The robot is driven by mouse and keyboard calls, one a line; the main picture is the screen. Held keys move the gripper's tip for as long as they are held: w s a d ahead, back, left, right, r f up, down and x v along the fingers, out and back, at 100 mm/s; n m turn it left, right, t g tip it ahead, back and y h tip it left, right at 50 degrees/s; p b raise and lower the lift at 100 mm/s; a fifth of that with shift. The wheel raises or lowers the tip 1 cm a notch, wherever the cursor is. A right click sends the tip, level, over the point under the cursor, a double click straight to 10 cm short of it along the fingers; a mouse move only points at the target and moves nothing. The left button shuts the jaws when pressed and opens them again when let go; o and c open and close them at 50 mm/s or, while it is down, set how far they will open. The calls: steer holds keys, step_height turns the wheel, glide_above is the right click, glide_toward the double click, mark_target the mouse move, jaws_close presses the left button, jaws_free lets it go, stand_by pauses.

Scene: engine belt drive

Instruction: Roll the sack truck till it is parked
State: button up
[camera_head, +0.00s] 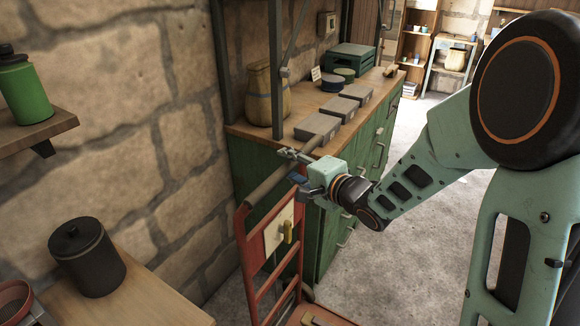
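The sack truck (241,240) has a red frame with rungs and a grey-brown bar handle (268,187) across its top. It stands upright or nearly so in front of the green cabinet, with a pale plate and a yellow piece on its frame. A red part at its foot (312,316) is cut off by the bottom edge. My gripper (294,166) is at the bar handle, with one finger above it and one below. I cannot tell whether the fingers press on the bar.
The green cabinet (340,222) with a wooden top stands close behind the truck, bearing several grey blocks (318,128) and a sack (268,95). A wooden surface (140,300) with a dark canister (86,257) is at lower left. Bare floor (405,255) lies to the right.

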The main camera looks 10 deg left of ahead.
steer(key=shift+w, duration=0.1)
steer(key=shift+c, duration=0.5)
jaws_close()
steer(key=shift+a, duration=0.1)
